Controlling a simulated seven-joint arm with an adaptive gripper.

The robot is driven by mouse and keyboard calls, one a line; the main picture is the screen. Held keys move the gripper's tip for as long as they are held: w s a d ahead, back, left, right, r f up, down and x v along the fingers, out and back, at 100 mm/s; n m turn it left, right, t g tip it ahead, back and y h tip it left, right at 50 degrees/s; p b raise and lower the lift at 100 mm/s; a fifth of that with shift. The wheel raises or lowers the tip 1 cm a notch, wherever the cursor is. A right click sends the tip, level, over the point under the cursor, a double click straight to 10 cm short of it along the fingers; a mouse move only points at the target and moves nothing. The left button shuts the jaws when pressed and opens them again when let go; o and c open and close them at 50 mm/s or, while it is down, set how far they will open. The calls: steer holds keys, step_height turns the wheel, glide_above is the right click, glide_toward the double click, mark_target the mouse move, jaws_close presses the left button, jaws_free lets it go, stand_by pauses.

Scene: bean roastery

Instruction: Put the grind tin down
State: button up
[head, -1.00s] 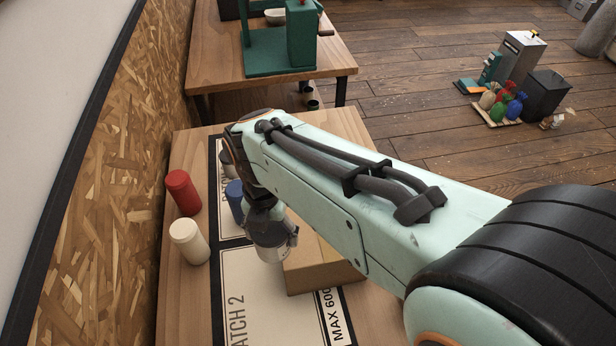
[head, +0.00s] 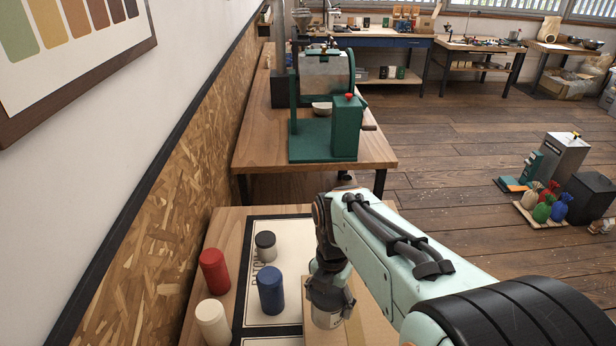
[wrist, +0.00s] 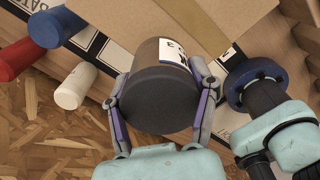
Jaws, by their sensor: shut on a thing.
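In the wrist view the tin's dark round end (wrist: 160,101) faces the camera. A brown side and a white and blue label show behind it. My gripper's two fingers (wrist: 160,88) clasp it from both sides. The cardboard box (head: 372,322) is right beside or behind the tin; it also shows in the wrist view (wrist: 150,22). I cannot tell whether the tin touches the box or the table.
Blue (head: 271,289), red (head: 214,271) and cream (head: 212,322) canisters stand left of my gripper. A dark-lidded tin (head: 265,246) stands on the printed mat (head: 292,238). A green machine (head: 345,128) is on the far table (head: 262,150). Some mat behind the blue canister is clear.

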mark_target(348, 335)
steer(key=shift+w+a+f, duration=0.1)
steer(key=shift+w+f, duration=0.5)
steer(key=shift+f, duration=0.1)
steer(key=shift+w+f, duration=0.15)
steer(key=shift+f, duration=1.55)
steer(key=o, duration=1.2)
steer(key=shift+f, duration=0.15)
